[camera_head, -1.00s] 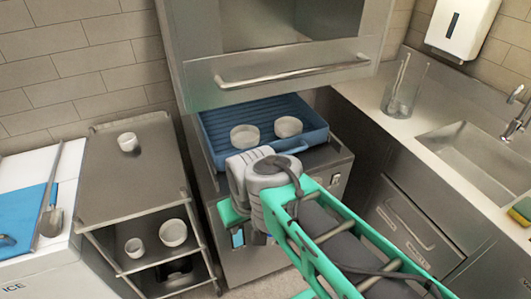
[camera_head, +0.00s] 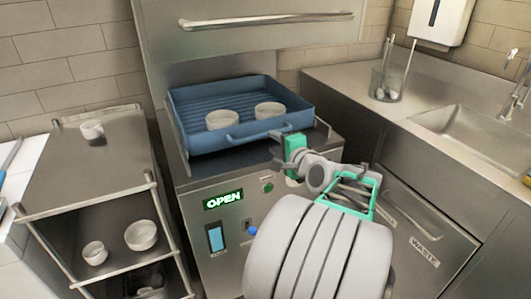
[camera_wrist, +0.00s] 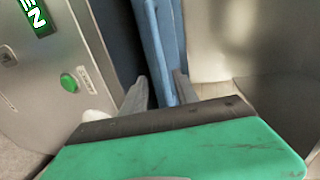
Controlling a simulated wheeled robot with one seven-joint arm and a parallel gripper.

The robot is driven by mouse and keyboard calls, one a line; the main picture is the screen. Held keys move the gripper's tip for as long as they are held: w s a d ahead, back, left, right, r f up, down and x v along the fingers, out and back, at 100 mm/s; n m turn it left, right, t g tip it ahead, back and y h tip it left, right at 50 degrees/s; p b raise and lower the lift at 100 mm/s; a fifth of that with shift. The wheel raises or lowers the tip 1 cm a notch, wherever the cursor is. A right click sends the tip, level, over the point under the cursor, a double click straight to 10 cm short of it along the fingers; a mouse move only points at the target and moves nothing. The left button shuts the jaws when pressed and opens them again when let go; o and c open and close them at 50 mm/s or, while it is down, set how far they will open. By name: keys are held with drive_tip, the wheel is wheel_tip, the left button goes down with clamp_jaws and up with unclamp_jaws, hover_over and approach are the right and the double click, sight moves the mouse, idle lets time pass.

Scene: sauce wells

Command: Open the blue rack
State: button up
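The blue rack (camera_head: 185,125) is a shallow ridged tray lying in the steel dishwasher under the raised hood. It holds two white bowls (camera_head: 222,120) (camera_head: 269,110). A blue bar handle (camera_head: 245,133) runs along its front. My gripper (camera_head: 276,147) is at the front right of the rack, by the right end of the handle. In the wrist view its two grey fingers (camera_wrist: 158,88) are apart, with a blue strip of the rack (camera_wrist: 160,40) between them. A dark gap shows beside the left finger. Contact with the strip is unclear.
The dishwasher front (camera_head: 205,235) has a lit OPEN sign (camera_head: 223,200) and a green button (camera_head: 267,186). A shelf cart (camera_head: 75,180) with small white bowls stands at the left. A counter (camera_head: 345,85) with a sink is at the right. The hood (camera_head: 250,45) is up.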

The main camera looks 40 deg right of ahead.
drive_tip(key=x, duration=0.7)
drive_tip(key=shift+w+d+r, duration=0.15)
drive_tip(key=shift+w+d, duration=0.1)
drive_tip(key=shift+d, duration=0.1)
drive_tip(key=shift+c, duration=0.6)
clamp_jaws()
idle(0.4)
